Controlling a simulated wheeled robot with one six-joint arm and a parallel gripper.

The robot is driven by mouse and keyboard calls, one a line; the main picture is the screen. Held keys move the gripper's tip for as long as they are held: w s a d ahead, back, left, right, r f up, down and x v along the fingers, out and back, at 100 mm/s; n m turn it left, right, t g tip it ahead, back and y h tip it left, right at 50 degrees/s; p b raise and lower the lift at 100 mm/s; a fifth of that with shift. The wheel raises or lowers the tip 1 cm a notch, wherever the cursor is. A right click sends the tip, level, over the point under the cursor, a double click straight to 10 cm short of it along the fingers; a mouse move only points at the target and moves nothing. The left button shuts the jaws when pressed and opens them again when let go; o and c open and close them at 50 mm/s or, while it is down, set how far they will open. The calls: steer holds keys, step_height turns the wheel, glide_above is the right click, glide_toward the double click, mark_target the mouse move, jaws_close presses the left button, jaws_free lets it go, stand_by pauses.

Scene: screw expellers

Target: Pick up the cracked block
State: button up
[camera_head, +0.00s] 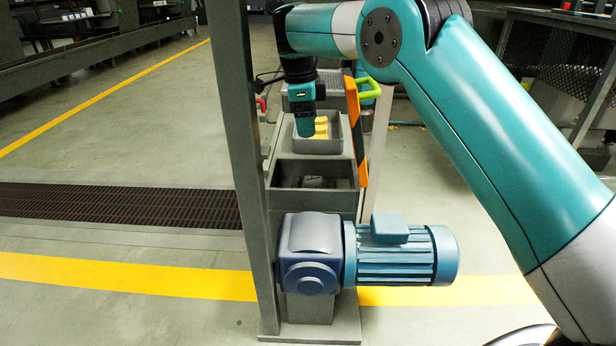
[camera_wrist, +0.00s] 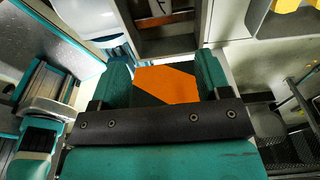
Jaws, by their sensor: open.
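No block with a visible crack can be made out. Yellow pieces (camera_head: 321,127) lie in a grey tray (camera_head: 331,146) on the machine; whether one is the cracked block, I cannot tell. Yellow also shows at the top right of the wrist view (camera_wrist: 286,5). My gripper (camera_head: 305,131) points down over the left part of this tray and hides some of it. In the wrist view its two teal fingers (camera_wrist: 163,68) stand apart. An orange and dark surface (camera_wrist: 168,84) shows between them, seemingly the striped plate; no held block is visible.
A dark open bin (camera_head: 285,183) with small grey lumps is in front of the tray. An orange and black striped plate (camera_head: 356,130) stands along the right side. A grey post (camera_head: 238,150) rises at the left, and a blue motor (camera_head: 400,252) is in front.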

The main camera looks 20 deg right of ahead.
mark_target(313, 179)
steer(key=f+b, duration=0.3)
steer(key=f, duration=0.1)
steer(key=d+f+b, duration=0.1)
steer(key=f+b, duration=0.2)
steer(key=f, duration=0.1)
steer(key=f+b, duration=0.4)
steer(key=shift+d+f, duration=0.1)
steer(key=shift+d, duration=0.05)
steer(key=f+b, duration=0.5)
steer(key=shift+s+d+f, duration=0.15)
steer(key=shift+s, duration=0.05)
steer(key=shift+c, duration=0.2)
steer(key=c, duration=1)
